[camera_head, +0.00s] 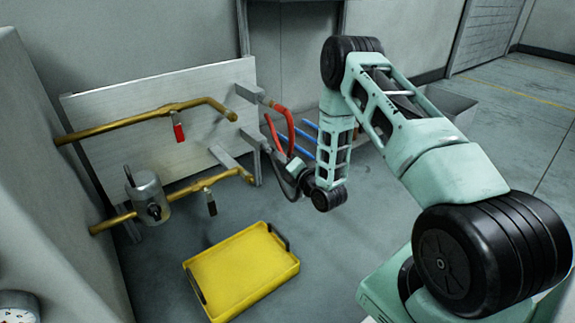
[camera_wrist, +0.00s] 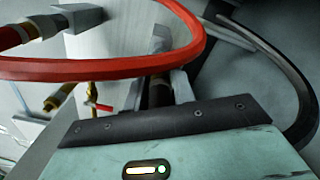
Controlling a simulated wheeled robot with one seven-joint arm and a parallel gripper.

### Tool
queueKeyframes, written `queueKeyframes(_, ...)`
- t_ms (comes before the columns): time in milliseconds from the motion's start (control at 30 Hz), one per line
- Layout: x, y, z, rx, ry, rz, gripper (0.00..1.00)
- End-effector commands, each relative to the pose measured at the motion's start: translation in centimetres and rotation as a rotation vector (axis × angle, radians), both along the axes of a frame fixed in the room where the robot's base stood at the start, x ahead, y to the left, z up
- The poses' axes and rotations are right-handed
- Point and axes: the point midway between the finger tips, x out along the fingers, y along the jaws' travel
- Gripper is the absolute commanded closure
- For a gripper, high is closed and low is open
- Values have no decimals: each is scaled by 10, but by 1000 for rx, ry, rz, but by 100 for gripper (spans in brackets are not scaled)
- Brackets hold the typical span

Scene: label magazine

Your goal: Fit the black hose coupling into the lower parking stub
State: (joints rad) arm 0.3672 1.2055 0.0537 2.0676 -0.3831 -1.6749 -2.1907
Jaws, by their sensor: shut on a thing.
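My gripper (camera_head: 273,157) is at the end of my arm, beside the grey brackets on the right of the pipe board. In the wrist view its two fingers (camera_wrist: 158,88) are closed around the dark hose coupling (camera_wrist: 158,95), mostly hidden by the red hose and gripper body. The black hose (camera_head: 287,189) loops down beside my gripper, and its curve shows at the right of the wrist view (camera_wrist: 285,65). A lower grey bracket (camera_head: 252,137) is close to the gripper's tip. The coupling's front end and the lower stub's mouth are hidden, so I cannot tell whether they touch.
The red hose (camera_head: 288,122) arcs from the upper bracket (camera_head: 246,92) close above my gripper and crosses the wrist view. Brass pipes with a red-handled valve (camera_head: 179,131) and a black-handled valve (camera_head: 210,201) are left. A yellow tray (camera_head: 215,270) lies on the floor.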

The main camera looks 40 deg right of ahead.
Motion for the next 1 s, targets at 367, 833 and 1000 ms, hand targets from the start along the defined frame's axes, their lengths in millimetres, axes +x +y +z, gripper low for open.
queueKeyframes(367,13,0,1,0,-1,-2,100)
queueKeyframes(833,13,1,1,0,-1,-1,100)
queueKeyframes(1000,13,1,1,0,0,0,100)
